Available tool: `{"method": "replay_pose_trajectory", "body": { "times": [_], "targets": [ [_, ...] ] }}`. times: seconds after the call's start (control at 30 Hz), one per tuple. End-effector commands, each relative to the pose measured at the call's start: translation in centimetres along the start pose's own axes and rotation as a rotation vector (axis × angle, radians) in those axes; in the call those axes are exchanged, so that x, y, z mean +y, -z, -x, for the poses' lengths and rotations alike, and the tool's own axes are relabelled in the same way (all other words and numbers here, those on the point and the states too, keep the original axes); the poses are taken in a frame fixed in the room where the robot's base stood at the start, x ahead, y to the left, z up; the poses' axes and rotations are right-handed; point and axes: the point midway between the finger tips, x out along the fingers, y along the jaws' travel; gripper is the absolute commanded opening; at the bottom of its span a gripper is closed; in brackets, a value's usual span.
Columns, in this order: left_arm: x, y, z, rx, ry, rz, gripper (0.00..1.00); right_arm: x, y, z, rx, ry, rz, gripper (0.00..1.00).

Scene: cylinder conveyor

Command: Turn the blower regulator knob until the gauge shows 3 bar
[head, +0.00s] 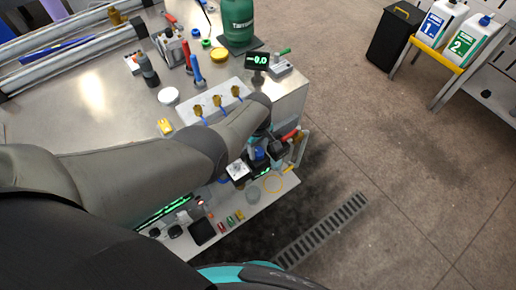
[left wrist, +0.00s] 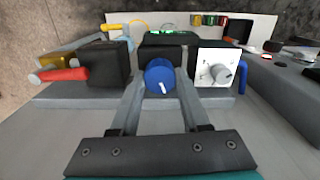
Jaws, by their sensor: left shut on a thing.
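The blue regulator knob (left wrist: 159,77) sits at the middle of the left wrist view, with a white pointer mark on its face. My left gripper (left wrist: 160,88) is shut on it, one finger at each side. In the head view the blue knob (head: 260,154) shows at the table's front edge, just below my left gripper (head: 261,146), which my arm partly hides. A dark box with a green-lit display (left wrist: 166,38) stands behind the knob in the left wrist view; its reading is too small to tell. My right gripper is not in view.
A white panel with a grey dial (left wrist: 218,68) is right of the knob. A black block with a red-handled valve (left wrist: 62,74) is left of it. A display reading about 0.0 (head: 257,60) and a green gas bottle (head: 238,20) stand on the table.

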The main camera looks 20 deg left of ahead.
Motion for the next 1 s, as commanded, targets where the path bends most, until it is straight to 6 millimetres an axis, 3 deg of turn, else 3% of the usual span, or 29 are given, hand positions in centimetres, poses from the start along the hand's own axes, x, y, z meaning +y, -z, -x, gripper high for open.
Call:
{"method": "replay_pose_trajectory", "body": {
  "times": [0.3,0.83,0.87,0.93,1.0],
  "targets": [
    [0.13,0.14,0.12,0.004,-0.003,0.113,0.00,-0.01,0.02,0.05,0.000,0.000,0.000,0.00],
    [0.11,0.19,0.13,0.004,-0.003,0.132,0.00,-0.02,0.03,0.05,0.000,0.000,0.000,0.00],
    [0.12,0.19,0.14,0.004,-0.003,0.132,0.49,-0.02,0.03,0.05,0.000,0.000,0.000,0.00],
    [0.10,0.18,0.12,0.004,-0.003,0.132,0.57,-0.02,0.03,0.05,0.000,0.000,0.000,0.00],
    [0.08,0.15,0.10,0.003,-0.002,0.132,0.58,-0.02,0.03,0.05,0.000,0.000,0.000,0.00]
  ]
}}
